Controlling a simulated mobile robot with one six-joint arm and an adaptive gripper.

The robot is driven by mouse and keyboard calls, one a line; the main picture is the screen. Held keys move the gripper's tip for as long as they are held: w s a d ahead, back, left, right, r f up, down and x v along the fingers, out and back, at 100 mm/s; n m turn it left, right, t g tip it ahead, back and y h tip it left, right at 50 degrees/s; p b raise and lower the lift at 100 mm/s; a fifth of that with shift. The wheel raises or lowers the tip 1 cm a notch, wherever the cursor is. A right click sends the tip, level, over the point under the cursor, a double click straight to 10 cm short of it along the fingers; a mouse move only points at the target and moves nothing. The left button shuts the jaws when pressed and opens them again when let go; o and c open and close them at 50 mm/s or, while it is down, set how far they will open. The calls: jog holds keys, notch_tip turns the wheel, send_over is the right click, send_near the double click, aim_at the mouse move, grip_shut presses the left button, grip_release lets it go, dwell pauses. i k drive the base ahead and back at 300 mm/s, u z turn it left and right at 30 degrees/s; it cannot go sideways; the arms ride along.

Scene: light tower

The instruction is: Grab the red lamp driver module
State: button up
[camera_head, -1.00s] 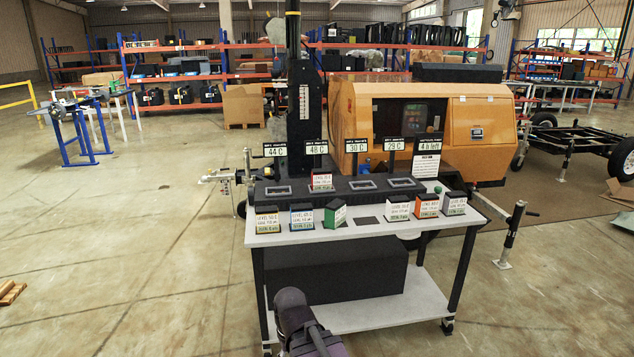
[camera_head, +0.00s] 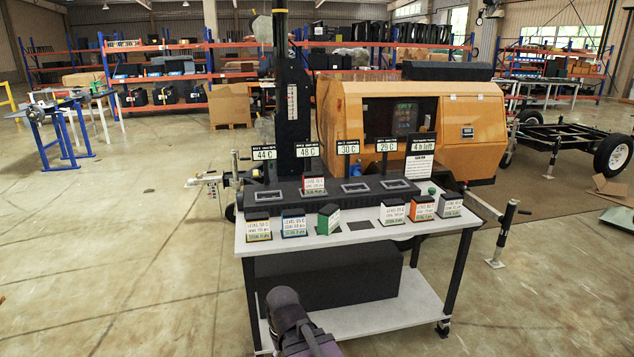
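A module with a red-edged label (camera_head: 314,186) sits in the dark rack (camera_head: 262,197) on the white-topped cart (camera_head: 300,243), below the 48 C sign (camera_head: 307,150). Its label is too small to read surely. In front of the rack stand modules with yellow (camera_head: 258,230), blue (camera_head: 294,224), green (camera_head: 328,219), white (camera_head: 392,213), orange (camera_head: 422,208) and grey (camera_head: 450,206) colouring. The white one's edge colour is unclear. Only a dark purple link of my arm shows at the bottom, in front of the cart. My gripper is not in view.
Other rack bays (camera_head: 356,187) look empty. A dark mast (camera_head: 292,100) rises behind the rack, with a yellow light-tower trailer (camera_head: 468,135) behind. A jack post (camera_head: 503,232) stands right of the cart. The floor left of the cart is clear.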

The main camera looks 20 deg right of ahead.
aim_at(313, 181)
jog(key=i, duration=1.4)
jog(key=u, duration=0.05)
